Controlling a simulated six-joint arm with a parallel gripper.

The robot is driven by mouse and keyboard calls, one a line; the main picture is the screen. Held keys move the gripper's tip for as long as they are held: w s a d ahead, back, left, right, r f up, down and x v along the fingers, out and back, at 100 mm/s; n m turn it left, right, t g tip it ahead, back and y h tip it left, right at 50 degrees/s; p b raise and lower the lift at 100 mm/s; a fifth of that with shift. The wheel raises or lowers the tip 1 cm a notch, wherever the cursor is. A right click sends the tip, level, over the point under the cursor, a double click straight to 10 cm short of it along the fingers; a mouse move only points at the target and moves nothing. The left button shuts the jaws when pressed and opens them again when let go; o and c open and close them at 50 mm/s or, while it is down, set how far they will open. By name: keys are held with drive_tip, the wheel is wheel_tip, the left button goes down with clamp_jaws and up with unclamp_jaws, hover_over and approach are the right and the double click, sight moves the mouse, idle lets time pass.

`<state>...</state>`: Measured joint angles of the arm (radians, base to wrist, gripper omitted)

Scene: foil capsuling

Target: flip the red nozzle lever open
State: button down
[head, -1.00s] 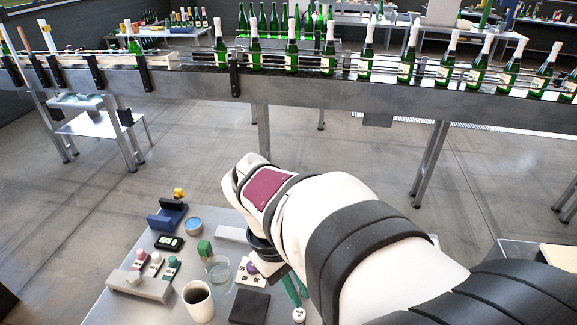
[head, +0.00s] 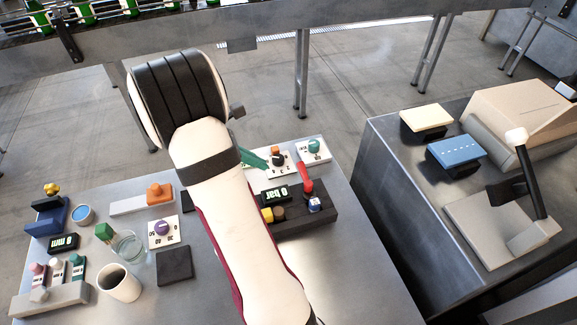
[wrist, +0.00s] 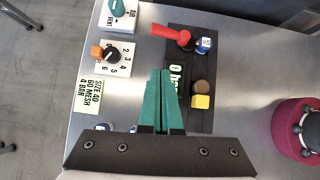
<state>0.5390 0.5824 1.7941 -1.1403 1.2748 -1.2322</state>
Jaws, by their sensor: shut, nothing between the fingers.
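The red nozzle lever (head: 306,186) stands on a black control box (head: 318,222) right of my arm. In the wrist view the lever (wrist: 170,33) points left from its round pivot, near the far end of the box (wrist: 186,58). My gripper (head: 262,163) has green fingers, partly hidden behind my arm in the head view. In the wrist view the gripper (wrist: 159,74) is shut and empty. Its tips appear just nearer than the lever, beside the box's display (wrist: 177,82), and do not touch the lever.
The box also carries a yellow button (wrist: 201,101), a brown knob (wrist: 201,87) and a blue-white block (wrist: 203,46). An orange-and-black dial (wrist: 108,53) and a teal knob (wrist: 118,8) sit on white plates to the left. A separate bench (head: 385,150) stands at right.

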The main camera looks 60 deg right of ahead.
sight(305, 179)
drive_tip(key=s+d+f, duration=0.5)
drive_tip(key=d, duration=0.1)
drive_tip(key=shift+s+f, duration=0.2)
drive_tip(key=shift+f, duration=0.15)
